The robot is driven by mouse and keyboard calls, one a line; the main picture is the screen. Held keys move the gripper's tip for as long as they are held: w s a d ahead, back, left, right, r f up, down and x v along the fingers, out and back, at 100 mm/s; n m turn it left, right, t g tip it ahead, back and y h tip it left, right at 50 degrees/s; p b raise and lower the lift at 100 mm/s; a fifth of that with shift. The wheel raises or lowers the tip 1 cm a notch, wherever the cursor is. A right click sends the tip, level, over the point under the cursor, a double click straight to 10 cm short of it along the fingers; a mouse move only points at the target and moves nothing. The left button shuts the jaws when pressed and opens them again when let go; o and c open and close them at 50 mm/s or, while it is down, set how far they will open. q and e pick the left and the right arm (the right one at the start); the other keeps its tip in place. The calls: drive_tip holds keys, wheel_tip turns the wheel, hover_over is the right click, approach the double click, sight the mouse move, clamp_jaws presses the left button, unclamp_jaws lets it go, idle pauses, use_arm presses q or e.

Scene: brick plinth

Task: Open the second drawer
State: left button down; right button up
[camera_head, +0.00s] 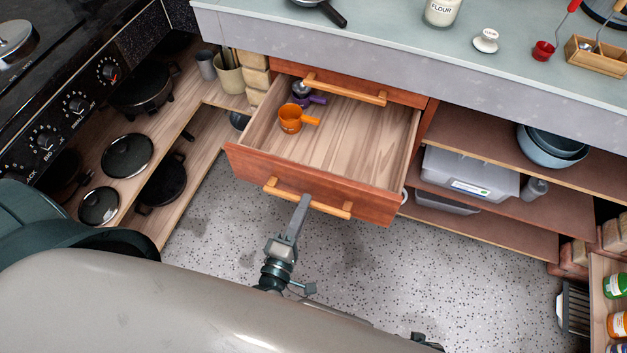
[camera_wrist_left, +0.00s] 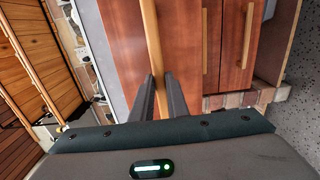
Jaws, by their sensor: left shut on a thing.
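The second drawer (camera_head: 375,201) is a red-brown wooden drawer, pulled well out below the closed top drawer (camera_head: 412,98). Its light wooden bar handle (camera_head: 330,209) runs across the front. My left gripper (camera_head: 302,203) is shut on this handle near its middle. In the left wrist view the handle (camera_wrist_left: 151,35) runs up from between the two dark fingers (camera_wrist_left: 160,92). An orange cup (camera_head: 290,118) and a purple cup (camera_head: 317,99) lie inside the drawer at its left back. My right gripper's fingers do not show.
A counter (camera_head: 390,35) with a flour jar (camera_head: 441,12) overhangs the drawers. Shelves to the right hold a clear storage box (camera_head: 470,172) and bowls (camera_head: 550,148). Shelves with dark pans (camera_head: 128,156) stand left. The speckled floor (camera_head: 440,265) before the drawer is clear.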

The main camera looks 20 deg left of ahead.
use_arm(q)
drive_tip(key=s, duration=0.6)
drive_tip(key=c, duration=1.7)
unclamp_jaws()
drive_tip(key=shift+w, duration=0.1)
